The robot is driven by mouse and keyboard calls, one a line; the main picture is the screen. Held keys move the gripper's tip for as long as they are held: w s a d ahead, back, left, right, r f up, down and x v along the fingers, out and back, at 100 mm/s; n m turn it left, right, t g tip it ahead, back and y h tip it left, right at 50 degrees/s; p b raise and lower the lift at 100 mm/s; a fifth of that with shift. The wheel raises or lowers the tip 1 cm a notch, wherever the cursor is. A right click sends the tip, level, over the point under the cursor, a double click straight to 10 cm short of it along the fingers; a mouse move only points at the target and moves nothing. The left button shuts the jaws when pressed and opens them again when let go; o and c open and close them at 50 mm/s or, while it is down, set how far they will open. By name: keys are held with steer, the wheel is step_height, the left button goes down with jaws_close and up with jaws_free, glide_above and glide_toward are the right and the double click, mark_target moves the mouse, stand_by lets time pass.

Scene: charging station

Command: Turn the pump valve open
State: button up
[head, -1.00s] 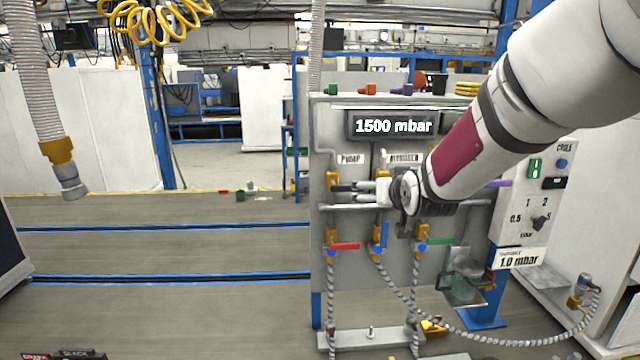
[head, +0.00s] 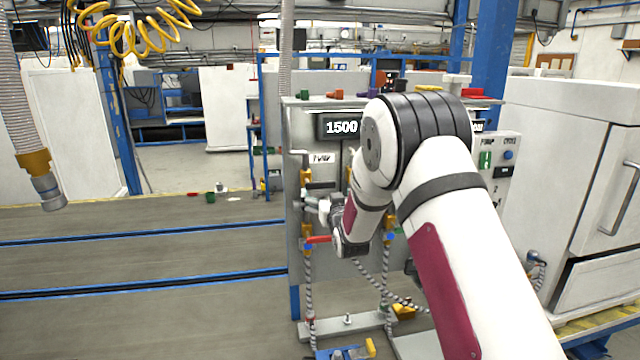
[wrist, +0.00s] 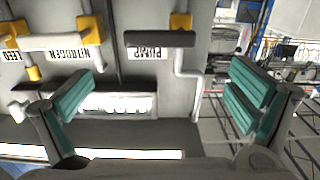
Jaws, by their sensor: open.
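The pump valve has a black lever (wrist: 160,38) on a yellow body (wrist: 181,22), beside the PUMP label (wrist: 147,53) on the grey panel. In the wrist view the lever lies level, crosswise to the upright pipe. In the head view the PUMP label (head: 321,158) and the dark lever (head: 321,185) show left of my arm. My gripper (wrist: 160,92) is open and empty, its teal-padded fingers wide apart. The lever appears beyond the fingertips, in line with the gap between them. In the head view my gripper (head: 308,201) is at the panel, just below the lever; contact cannot be told.
The NITROGEN valve's white lever (wrist: 54,41) is beside the pump valve. A red lever (head: 318,239) and hoses are lower on the panel. The display (head: 341,127) reads 1500, partly covered by my arm. Open floor (head: 150,250) lies left of the panel.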

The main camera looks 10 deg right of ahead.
mark_target(321, 183)
steer(key=w, duration=0.9)
steer(key=shift+w+b, duration=0.35)
steer(key=shift+c, duration=0.6)
steer(key=c, duration=1.5)
steer(key=shift+w, duration=0.1)
steer(key=shift+c, duration=0.2)
